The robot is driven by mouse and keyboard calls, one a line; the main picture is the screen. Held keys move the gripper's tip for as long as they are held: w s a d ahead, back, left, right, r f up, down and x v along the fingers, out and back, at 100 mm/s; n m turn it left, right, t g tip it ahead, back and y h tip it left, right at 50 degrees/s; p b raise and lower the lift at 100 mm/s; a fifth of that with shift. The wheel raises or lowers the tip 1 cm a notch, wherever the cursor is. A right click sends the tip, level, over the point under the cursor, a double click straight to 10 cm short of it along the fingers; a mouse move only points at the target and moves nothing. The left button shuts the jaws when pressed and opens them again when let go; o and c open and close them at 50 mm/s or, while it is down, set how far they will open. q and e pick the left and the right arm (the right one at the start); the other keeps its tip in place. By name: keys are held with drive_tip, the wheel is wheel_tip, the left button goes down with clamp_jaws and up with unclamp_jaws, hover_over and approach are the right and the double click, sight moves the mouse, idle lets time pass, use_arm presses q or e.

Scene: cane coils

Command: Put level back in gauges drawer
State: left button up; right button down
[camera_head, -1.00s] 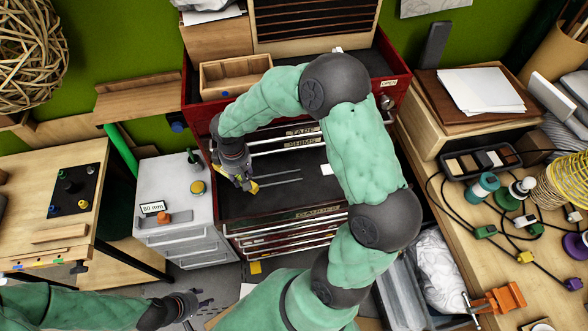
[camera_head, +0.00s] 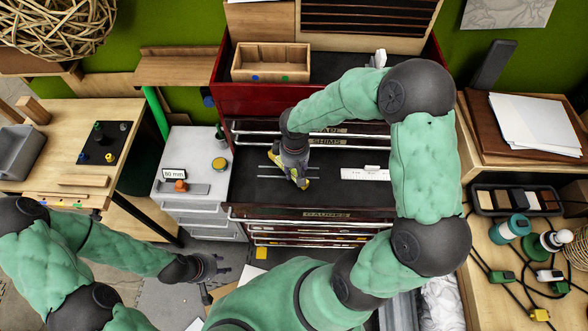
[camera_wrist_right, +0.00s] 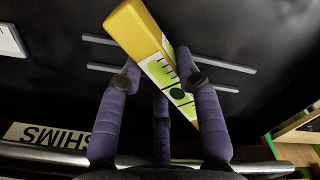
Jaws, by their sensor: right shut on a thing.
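The yellow level (camera_head: 305,184) is in my right gripper (camera_head: 297,178), which is shut on it. In the right wrist view the level (camera_wrist_right: 137,28) shows its yellow body and a green vial face, tilted between the purple fingers of my right gripper (camera_wrist_right: 165,85). The gauges drawer (camera_head: 245,196) is pulled open, with a dark floor and a label on its front. The level is over this floor; whether it touches cannot be told. My left gripper (camera_head: 208,267) is empty at the lower left, its opening too small to judge.
Two thin metal rods (camera_head: 270,172) lie in the drawer beside my right gripper. A white ruler (camera_head: 365,174) lies to the right. The shims drawer front (camera_head: 328,142) stands behind. A grey cabinet (camera_head: 195,150) is at the left. Bare drawer floor shows towards the front.

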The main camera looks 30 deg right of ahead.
drive_tip(key=shift+w+d+f, duration=0.1)
drive_tip(key=shift+w+f, duration=0.05)
drive_tip(key=shift+s, duration=0.25)
drive_tip(key=shift+f, duration=0.15)
drive_tip(key=c, duration=1.1)
unclamp_jaws()
drive_tip(key=shift+w, duration=0.15)
drive_tip(key=shift+c, duration=0.2)
wheel_tip(320, 180, up, 12)
drive_tip(key=shift+r+p, duration=0.2)
drive_tip(key=shift+p, duration=0.15)
